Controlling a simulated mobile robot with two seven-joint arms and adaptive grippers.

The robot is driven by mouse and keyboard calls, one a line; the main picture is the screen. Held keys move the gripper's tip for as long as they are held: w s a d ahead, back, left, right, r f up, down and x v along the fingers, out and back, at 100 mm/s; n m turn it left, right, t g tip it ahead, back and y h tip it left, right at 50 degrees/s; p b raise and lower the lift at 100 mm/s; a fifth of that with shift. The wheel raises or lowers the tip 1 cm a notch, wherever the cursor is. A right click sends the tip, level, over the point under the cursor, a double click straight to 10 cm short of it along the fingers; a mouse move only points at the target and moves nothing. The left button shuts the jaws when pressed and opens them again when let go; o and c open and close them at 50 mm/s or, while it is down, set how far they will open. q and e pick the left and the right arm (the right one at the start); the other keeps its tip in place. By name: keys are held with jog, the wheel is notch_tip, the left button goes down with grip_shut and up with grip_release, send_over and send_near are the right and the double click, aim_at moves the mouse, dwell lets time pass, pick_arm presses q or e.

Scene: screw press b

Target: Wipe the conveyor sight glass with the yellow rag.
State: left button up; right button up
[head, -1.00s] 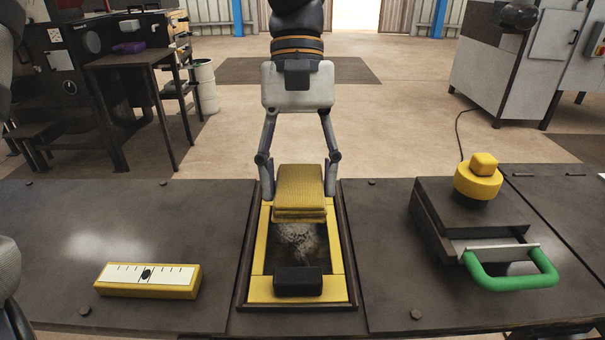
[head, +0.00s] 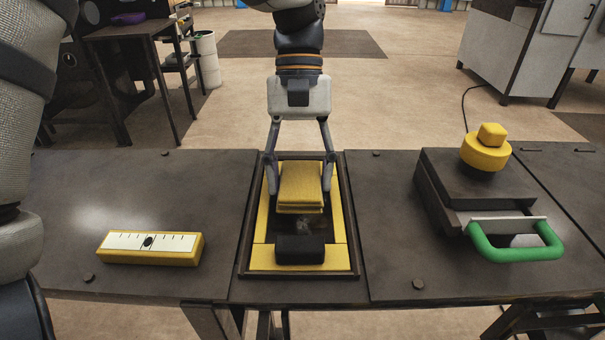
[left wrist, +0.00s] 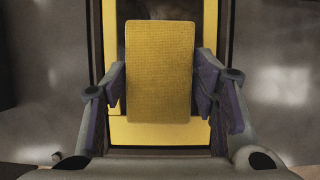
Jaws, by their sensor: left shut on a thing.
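My left gripper (head: 300,180) comes down from the far side and is shut on the yellow rag (head: 300,196), a thick folded pad, one finger on each side. In the left wrist view the rag (left wrist: 160,70) sits squarely between the fingers. The rag is over the sight glass (head: 274,224), a dark pane in a yellow frame (head: 261,258). I cannot tell if it touches the glass. A small greyish smudge shows on the pane just in front of the rag. The rag hides the glass beneath it. My right gripper is not in view.
A black block (head: 299,249) sits at the frame's near end. A yellow gauge with a white scale (head: 150,247) lies left on the dark bench (head: 200,180). At right stand a green handle (head: 515,250) and a yellow knob (head: 486,150). The bench beside the frame is clear.

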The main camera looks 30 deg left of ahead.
pick_arm(q)
jog(key=shift+w+a, duration=0.1)
jog(key=shift+w, duration=0.1)
jog(key=shift+r, duration=0.1)
jog(key=shift+r, duration=0.1)
dwell(0.3)
jog(key=shift+f, duration=0.6)
jog(key=shift+s, duration=0.1)
